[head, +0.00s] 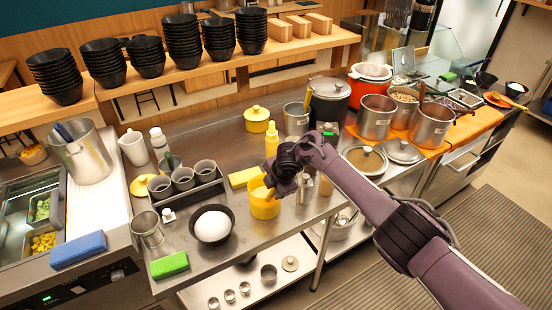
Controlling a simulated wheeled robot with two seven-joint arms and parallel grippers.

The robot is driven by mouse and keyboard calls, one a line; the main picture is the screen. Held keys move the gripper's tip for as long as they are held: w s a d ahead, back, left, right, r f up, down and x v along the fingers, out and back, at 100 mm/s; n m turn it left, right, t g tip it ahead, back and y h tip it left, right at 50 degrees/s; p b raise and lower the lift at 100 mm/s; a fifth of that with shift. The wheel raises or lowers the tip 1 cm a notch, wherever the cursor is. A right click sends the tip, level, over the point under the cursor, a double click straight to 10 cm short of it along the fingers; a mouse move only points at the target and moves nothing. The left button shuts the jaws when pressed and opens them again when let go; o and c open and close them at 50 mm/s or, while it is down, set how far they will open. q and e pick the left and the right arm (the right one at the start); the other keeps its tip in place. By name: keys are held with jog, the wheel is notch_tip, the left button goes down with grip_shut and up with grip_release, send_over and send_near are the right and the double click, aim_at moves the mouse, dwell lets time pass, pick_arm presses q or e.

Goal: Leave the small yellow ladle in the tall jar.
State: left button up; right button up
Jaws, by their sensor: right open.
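My right gripper (276,184) reaches in from the right over the steel table and points down at the rim of a yellow jar (264,208). It is open. A small yellow piece at the jar's mouth, just under the fingers, may be the ladle's handle; I cannot tell for sure, since the gripper covers much of the mouth. The ladle's bowl is not visible. The yellow jar stands upright near the table's front edge. My left gripper is not in view.
A black bowl with a white round content (212,225) stands left of the jar. A yellow squeeze bottle (271,145) is behind the gripper, and a yellow block (244,177) lies to the left. Steel pots (376,118) and a lidded dark container (329,101) stand to the right.

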jog(key=v, duration=0.7)
jog(key=shift+s+d+r+b, duration=0.1)
jog(key=shift+s+r+b, duration=0.1)
jog(key=shift+b, duration=0.1)
